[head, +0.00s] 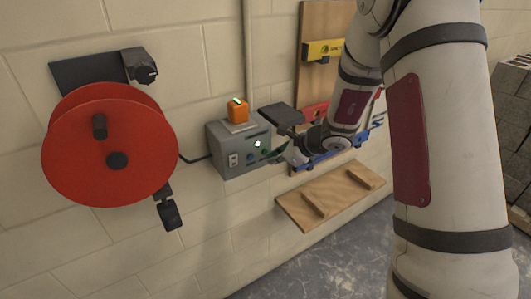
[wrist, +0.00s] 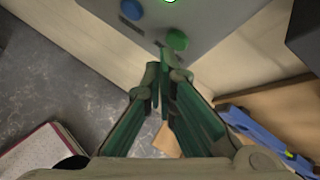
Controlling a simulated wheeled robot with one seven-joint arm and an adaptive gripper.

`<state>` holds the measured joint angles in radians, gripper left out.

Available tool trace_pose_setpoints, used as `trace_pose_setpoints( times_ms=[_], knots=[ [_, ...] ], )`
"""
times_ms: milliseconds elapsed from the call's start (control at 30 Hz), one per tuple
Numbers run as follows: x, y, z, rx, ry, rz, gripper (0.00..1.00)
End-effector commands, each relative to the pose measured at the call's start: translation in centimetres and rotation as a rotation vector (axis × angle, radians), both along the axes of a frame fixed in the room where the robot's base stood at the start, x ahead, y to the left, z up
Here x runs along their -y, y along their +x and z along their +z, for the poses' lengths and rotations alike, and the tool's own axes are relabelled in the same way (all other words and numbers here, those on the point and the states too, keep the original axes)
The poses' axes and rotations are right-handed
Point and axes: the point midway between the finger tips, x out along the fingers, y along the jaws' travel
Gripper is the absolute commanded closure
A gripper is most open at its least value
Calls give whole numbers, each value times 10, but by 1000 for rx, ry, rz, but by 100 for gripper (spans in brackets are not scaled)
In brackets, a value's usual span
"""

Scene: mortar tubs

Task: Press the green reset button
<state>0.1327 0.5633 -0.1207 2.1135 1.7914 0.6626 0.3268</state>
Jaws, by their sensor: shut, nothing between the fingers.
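A grey control box (head: 228,140) is mounted on the block wall in the head view. A glowing green light (head: 257,143) and a blue button (head: 250,158) show on its front. In the wrist view the green button (wrist: 177,40) sits on the grey box face (wrist: 215,12), right of and below the blue button (wrist: 131,9). My gripper (head: 275,153) is shut and empty, its green fingers beside the box's right side. In the wrist view its fingertips (wrist: 164,66) are just below the green button; I cannot tell whether they touch it.
An orange item (head: 237,111) sits on top of the box. A large red reel (head: 110,135) hangs to the left. A wooden shelf (head: 330,192) and a board with levels (head: 322,50) are on the right. A dark slab (head: 281,115) is near my wrist.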

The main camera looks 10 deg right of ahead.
Motion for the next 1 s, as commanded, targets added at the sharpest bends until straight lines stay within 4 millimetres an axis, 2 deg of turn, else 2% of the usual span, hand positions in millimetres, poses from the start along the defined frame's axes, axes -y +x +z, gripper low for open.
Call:
trace_pose_setpoints(
  times_ms=[467, 1000],
  knots=[
    [3, -7, 0, -1, 0, -1, 100],
    [16, -50, 0, -3, 0, -3, 100]
  ],
)
